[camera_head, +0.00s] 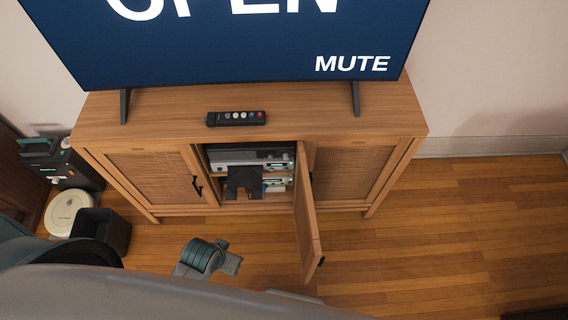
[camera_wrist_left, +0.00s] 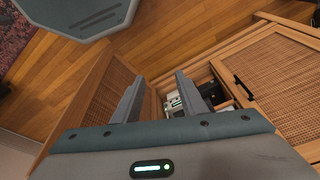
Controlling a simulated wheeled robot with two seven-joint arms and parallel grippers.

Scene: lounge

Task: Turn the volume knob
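A wooden cabinet (camera_head: 380,125) has its middle door (camera_head: 308,225) swung open. A silver audio unit (camera_head: 250,158) sits on the upper shelf inside; its volume knob is too small to make out. A dark forked shape (camera_head: 244,180) partly covers the space below it. My left gripper (camera_head: 232,263) is low in front of the cabinet, left of the open door. In the left wrist view its two fingers (camera_wrist_left: 158,76) are spread with nothing between them, and the open door (camera_wrist_left: 105,90) is on the left. My right gripper is not in view.
A television (camera_head: 250,45) showing "OPEN" and "MUTE" stands on the cabinet. A black bin (camera_head: 103,230) and a round white device (camera_head: 68,212) stand at the left. The wooden floor (camera_head: 470,230) is clear at the right.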

